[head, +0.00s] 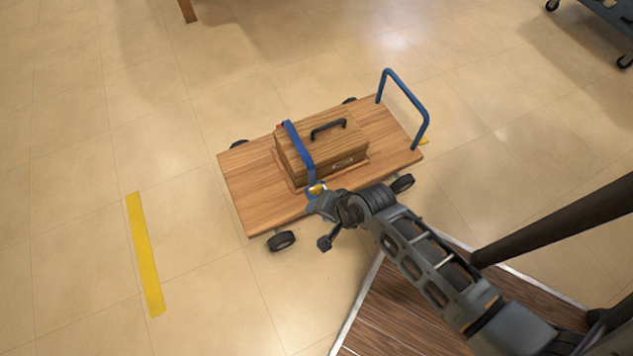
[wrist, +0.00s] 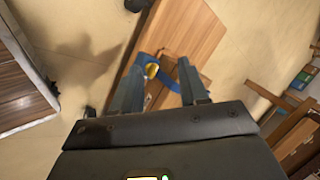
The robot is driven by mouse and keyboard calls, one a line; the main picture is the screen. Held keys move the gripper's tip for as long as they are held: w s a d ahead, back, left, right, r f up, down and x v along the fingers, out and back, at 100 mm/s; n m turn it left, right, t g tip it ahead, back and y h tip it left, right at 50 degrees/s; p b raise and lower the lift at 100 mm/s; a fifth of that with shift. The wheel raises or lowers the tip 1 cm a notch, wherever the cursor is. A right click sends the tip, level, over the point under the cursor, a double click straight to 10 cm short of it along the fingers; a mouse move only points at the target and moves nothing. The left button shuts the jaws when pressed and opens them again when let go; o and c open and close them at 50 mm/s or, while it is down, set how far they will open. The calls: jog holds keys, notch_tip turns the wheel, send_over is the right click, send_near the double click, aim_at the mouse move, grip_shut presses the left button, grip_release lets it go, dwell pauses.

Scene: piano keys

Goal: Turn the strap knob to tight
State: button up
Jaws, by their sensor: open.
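The strap knob (head: 317,188) is a small yellow piece at the near end of the blue strap (head: 299,150). The strap runs over a wooden case (head: 338,148) on a wheeled wooden cart (head: 250,187). In the wrist view the yellow knob (wrist: 152,70) shows between the two fingers, nearer the left one, with the blue strap (wrist: 168,86) around and beside it. My gripper (wrist: 160,69) is open and empty, over the cart's near side. I cannot tell whether a finger touches the knob. In the head view my gripper partly hides the knob's base.
The cart has a blue handle (head: 405,105) at its right end and black wheels (head: 282,241). The case has a dark carry handle (head: 328,128) on top. A yellow floor stripe (head: 145,254) lies to the left. The floor around the cart's left side is clear.

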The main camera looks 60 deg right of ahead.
jog(key=w+d+f+m+g+y+b, duration=0.2)
jog(key=w+d+f+m+b, duration=0.35)
jog(key=d+f, duration=0.3)
jog(key=m+g+y+b, duration=0.1)
jog(key=m+y+b, duration=0.1)
jog(key=m+b, duration=0.1)
send_near(316, 187)
jog(key=f, duration=0.2)
jog(key=shift+g, duration=0.3)
jog(key=b+x, duration=0.1)
jog(key=x, duration=0.1)
jog(key=b+x, duration=0.1)
jog(key=x, duration=0.1)
jog(key=w+b+x, duration=0.1)
jog(key=x, duration=0.2)
jog(key=shift+a+r, duration=0.2)
jog(key=shift+a, duration=0.1)
grip_shut()
